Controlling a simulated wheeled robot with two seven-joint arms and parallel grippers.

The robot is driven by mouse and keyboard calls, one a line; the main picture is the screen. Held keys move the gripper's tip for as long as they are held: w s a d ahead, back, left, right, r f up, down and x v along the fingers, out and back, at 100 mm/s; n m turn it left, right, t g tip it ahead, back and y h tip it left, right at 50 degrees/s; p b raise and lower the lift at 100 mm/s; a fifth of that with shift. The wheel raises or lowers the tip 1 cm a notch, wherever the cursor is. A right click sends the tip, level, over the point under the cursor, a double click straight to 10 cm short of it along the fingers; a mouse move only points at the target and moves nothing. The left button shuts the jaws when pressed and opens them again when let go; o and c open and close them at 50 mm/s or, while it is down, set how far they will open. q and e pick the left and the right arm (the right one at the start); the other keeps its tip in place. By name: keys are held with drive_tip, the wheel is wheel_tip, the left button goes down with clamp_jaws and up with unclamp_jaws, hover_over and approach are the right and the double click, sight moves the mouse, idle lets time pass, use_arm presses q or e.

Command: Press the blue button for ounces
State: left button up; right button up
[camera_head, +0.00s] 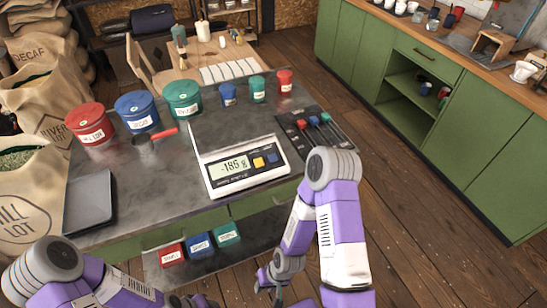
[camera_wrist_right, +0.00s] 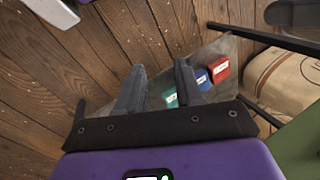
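The white scale (camera_head: 245,180) stands on the dark bench top, and its display (camera_head: 229,168) appears to read -185 g. The blue button (camera_head: 272,158) is on its front panel, right of the yellow button (camera_head: 258,162). Nothing covers either button. My right gripper (camera_head: 270,288) is low in front of the bench, below and apart from the scale. In the right wrist view its two fingers (camera_wrist_right: 158,88) are apart with nothing between them. My left gripper (camera_head: 192,301) is at the bottom edge, partly cut off; its fingers are unclear.
Red, blue and green canisters (camera_head: 137,112) stand at the back of the bench top (camera_head: 110,160). A dark mat with several coloured-handled tools (camera_head: 315,130) lies right of the scale. Small tins (camera_head: 199,244) sit on the lower shelf. Floor to the right is clear.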

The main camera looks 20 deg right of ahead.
clamp_jaws()
idle(1.5)
